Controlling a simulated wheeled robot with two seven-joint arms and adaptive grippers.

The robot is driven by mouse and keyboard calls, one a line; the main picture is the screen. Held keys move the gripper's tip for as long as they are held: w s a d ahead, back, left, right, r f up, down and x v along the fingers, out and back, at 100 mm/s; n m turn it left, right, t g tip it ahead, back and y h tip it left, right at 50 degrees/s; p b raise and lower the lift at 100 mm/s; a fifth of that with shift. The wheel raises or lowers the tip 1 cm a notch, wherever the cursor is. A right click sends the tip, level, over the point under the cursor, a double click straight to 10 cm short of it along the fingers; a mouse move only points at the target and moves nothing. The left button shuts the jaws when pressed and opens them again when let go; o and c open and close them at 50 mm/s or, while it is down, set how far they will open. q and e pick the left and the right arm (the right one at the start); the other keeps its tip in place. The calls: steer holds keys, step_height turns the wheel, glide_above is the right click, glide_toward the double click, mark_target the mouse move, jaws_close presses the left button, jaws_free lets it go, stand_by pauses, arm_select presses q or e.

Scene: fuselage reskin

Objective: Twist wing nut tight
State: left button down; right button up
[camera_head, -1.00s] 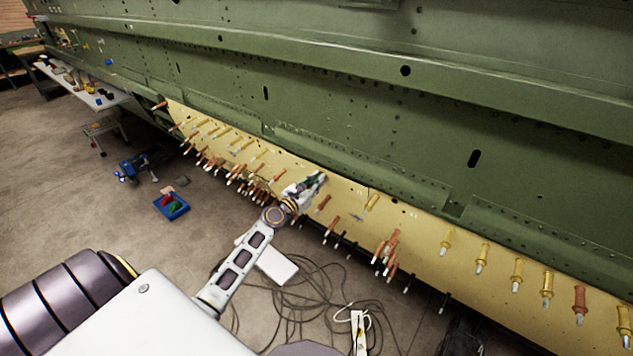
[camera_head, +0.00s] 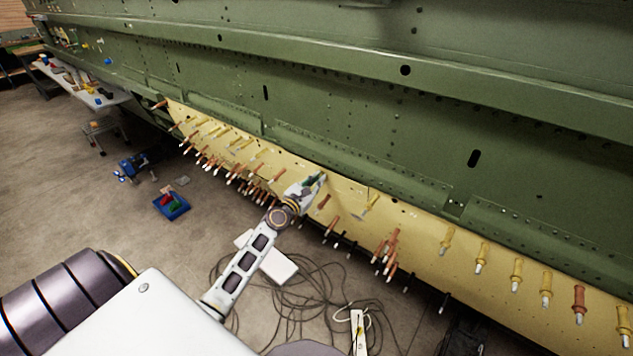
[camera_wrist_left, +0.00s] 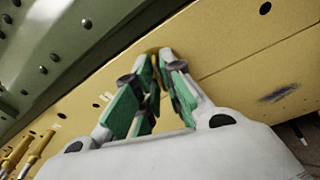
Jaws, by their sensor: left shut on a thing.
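My left gripper (camera_head: 316,180) is at the upper part of the yellow skin panel (camera_head: 420,222), just below the green fuselage (camera_head: 330,110). In the left wrist view its green-padded fingers (camera_wrist_left: 152,85) converge at the yellow panel (camera_wrist_left: 225,45), shut on a small yellowish part between the tips. That part is mostly hidden by the fingers, so I cannot make out the wing nut's shape. My right gripper is not in view.
Copper and yellow pin fasteners (camera_head: 447,240) stick out along the panel on both sides of the gripper. Cables (camera_head: 300,310) lie on the floor below. A blue tray (camera_head: 171,204) and a bench (camera_head: 90,92) stand at the left.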

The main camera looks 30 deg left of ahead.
arm_select(q)
steer(key=shift+w+f+m+t+h+b, duration=0.2)
steer(key=shift+m+t+b, duration=0.95)
steer(key=shift+m, duration=4.45)
steer(key=shift+s+f+m+t+h+b, duration=0.3)
steer(key=shift+m+b, duration=1.5)
steer(key=shift+m, duration=3.8)
steer(key=shift+w+f+m+t+h+b, duration=0.35)
steer(key=shift+m+t+b, duration=0.85)
steer(key=shift+m, duration=4.4)
steer(key=shift+s+g+b, duration=0.15)
steer(key=shift+g+b, duration=0.15)
steer(key=shift+g, duration=0.05)
